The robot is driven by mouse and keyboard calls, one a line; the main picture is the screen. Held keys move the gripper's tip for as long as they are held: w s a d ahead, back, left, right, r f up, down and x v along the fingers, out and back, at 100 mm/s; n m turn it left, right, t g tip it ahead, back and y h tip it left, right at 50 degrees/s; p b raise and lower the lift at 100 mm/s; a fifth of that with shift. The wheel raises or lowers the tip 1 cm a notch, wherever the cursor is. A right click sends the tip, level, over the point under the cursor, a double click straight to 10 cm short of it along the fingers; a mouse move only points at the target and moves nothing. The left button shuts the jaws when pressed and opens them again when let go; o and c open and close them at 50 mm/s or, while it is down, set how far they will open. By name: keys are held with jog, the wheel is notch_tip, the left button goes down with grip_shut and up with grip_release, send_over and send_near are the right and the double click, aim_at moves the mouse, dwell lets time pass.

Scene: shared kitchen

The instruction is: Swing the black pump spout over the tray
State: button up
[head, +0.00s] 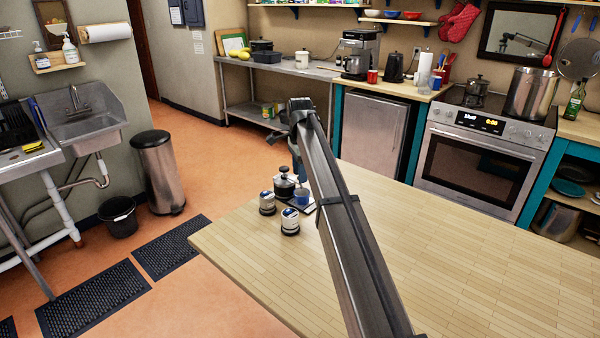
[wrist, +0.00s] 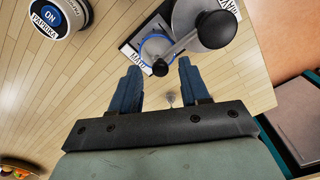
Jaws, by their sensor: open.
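The pump dispenser (head: 285,187) stands near the table's far left edge, with a black top. In the wrist view its large black knob (wrist: 215,28) is at upper right, and a thin metal arm runs from there to a small black ball end (wrist: 160,68). Contact cannot be told.
Two labelled jars (head: 267,203) (head: 290,221) stand close by on the wooden table; the one reading PAPRIKA (wrist: 52,20) is at upper left in the wrist view. The table (head: 470,265) is clear to the right. Its far edge is close behind the dispenser.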

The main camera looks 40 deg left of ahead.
notch_tip(320, 180, up, 13)
jog(key=shift+r, duration=0.15)
dwell(0.4)
dwell(0.4)
